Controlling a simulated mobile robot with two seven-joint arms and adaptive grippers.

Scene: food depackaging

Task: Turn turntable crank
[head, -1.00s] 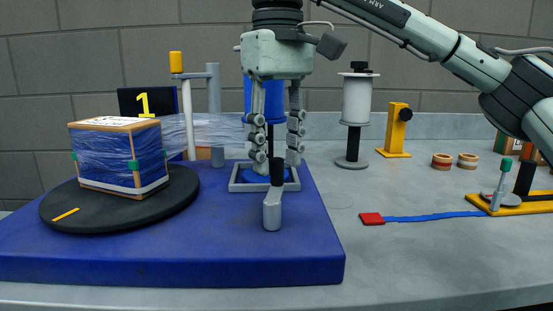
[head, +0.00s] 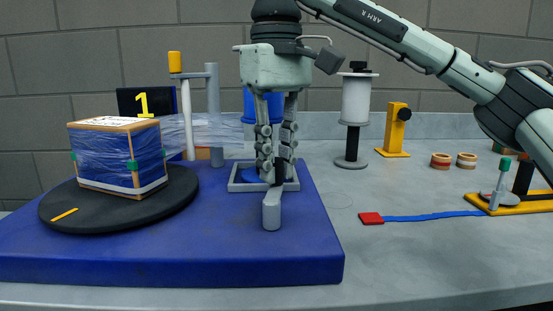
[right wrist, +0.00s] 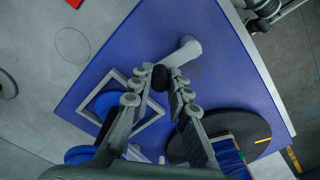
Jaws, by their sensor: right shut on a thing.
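The turntable crank has a grey arm (head: 272,211) and an upright black handle (head: 279,172) at the front right of the blue base. My right gripper (head: 277,170) points down with its fingers shut on the black handle, whose top shows between the fingertips in the right wrist view (right wrist: 161,76). The black turntable (head: 65,207) carries a blue wrapped box (head: 108,158) with orange edges and green corners. An orange mark lies on the disc's front left. A grey mechanical part, possibly my left gripper (right wrist: 264,14), shows at the top right of the right wrist view; its jaws are unclear.
The blue base (head: 180,250) fills the left. A grey square frame (head: 236,187) lies behind the crank. A post with a yellow top (head: 175,62) and clear film stand behind the box. A white spool (head: 357,100), yellow stand (head: 398,130) and red pad (head: 371,218) are at right.

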